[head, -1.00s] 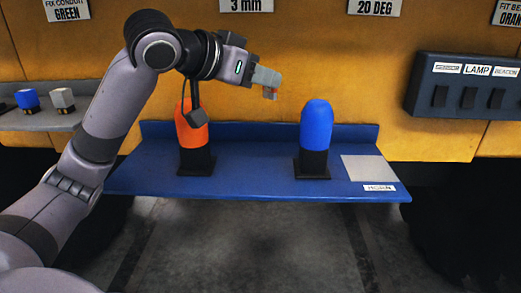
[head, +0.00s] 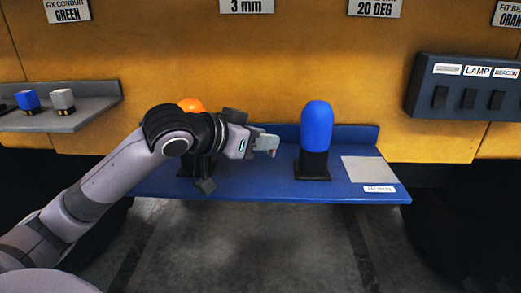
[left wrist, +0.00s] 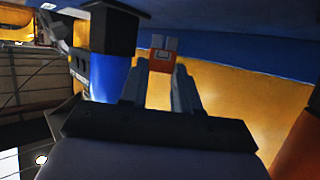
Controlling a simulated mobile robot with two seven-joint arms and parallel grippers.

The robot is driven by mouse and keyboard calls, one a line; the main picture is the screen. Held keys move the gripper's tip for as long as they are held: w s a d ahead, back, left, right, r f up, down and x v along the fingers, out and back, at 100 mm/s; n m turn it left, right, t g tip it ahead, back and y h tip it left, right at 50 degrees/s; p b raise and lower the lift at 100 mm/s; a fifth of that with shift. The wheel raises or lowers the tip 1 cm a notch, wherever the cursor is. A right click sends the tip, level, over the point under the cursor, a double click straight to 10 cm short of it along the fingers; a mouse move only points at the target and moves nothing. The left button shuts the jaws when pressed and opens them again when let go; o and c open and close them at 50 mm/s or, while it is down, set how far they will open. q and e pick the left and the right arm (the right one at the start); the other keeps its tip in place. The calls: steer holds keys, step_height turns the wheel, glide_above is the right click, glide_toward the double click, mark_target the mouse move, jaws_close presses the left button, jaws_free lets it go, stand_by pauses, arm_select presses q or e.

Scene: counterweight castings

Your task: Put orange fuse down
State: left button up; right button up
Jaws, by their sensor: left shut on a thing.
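My left gripper (head: 268,145) is low over the blue shelf (head: 240,188), between the orange-capped lamp and the blue-capped lamp. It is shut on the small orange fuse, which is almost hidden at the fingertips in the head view. In the left wrist view, the orange fuse (left wrist: 161,56) shows clearly between the two grey fingertips (left wrist: 160,70), with a pale end pointing toward the shelf. I cannot tell whether it touches the shelf. My right gripper is not in view.
The blue-capped lamp (head: 316,125) stands just right of the gripper. The orange-capped lamp (head: 190,105) is mostly behind my arm. A pale square plate (head: 369,169) lies at the shelf's right. A side shelf (head: 95,117) holds a blue block (head: 27,100) and a grey block (head: 62,101).

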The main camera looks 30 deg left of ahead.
arm_select(q)
steer(key=shift+f, duration=1.35)
steer(key=shift+f, duration=0.2)
steer(key=o, duration=1)
steer(key=shift+r, duration=0.15)
